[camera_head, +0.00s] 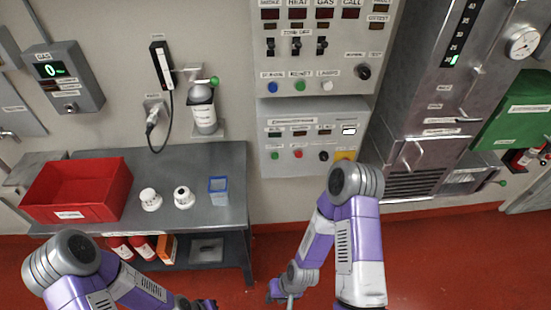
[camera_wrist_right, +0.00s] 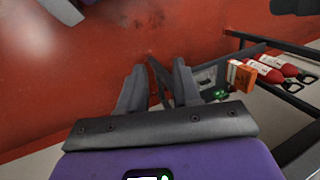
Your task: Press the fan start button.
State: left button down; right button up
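The lower control panel (camera_head: 314,137) is on the wall at the centre of the head view. Its bottom row has a green button (camera_head: 275,155), a red button (camera_head: 298,153), a black knob (camera_head: 323,155) and a yellow piece partly behind my right arm. The labels are too small to read, so I cannot tell which one starts the fan. My right gripper (camera_head: 285,295) hangs low over the red floor, well below the panel. In the right wrist view it is open and empty (camera_wrist_right: 156,78). My left gripper (camera_head: 203,303) shows only in part at the bottom edge.
An upper panel (camera_head: 317,50) with switches and buttons is above. A steel cabinet (camera_head: 410,110) stands right. The floor below the panel is clear.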

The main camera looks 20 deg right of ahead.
grip_shut()
dwell(1.3)
